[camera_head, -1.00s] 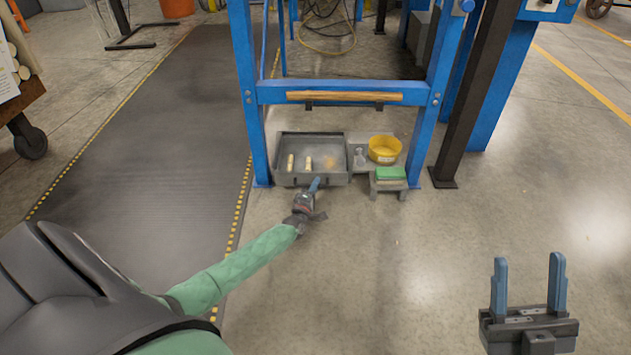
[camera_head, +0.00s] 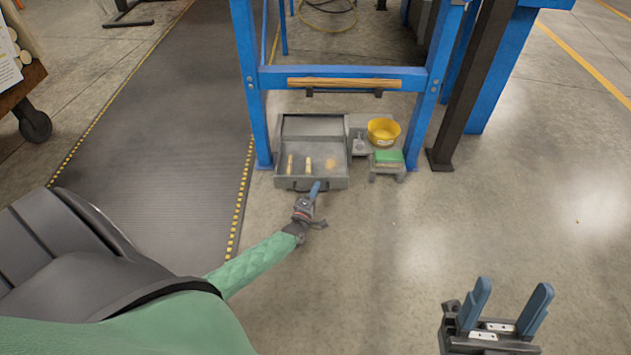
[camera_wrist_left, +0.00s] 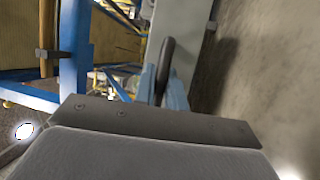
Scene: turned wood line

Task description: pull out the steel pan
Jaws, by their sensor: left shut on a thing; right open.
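The steel pan (camera_head: 283,183) is a shallow grey tray on the floor under the blue stand. It holds two short pale wood pieces (camera_head: 308,164) and a patch of tan dust. My left gripper (camera_head: 315,188) is at the pan's front wall, shut on its dark handle. The left wrist view shows the handle (camera_wrist_left: 166,62) between the blue fingers (camera_wrist_left: 162,88), with the grey pan wall (camera_wrist_left: 182,30) beyond. My right gripper (camera_head: 508,308) is open and empty, well away at the lower right.
The blue stand (camera_head: 258,125) has legs on both sides of the pan. Right of the pan are a yellow bowl (camera_head: 383,132), a green block (camera_head: 388,156) and a small clear item on grey supports. The floor in front is clear. A black mat (camera_head: 165,120) lies left.

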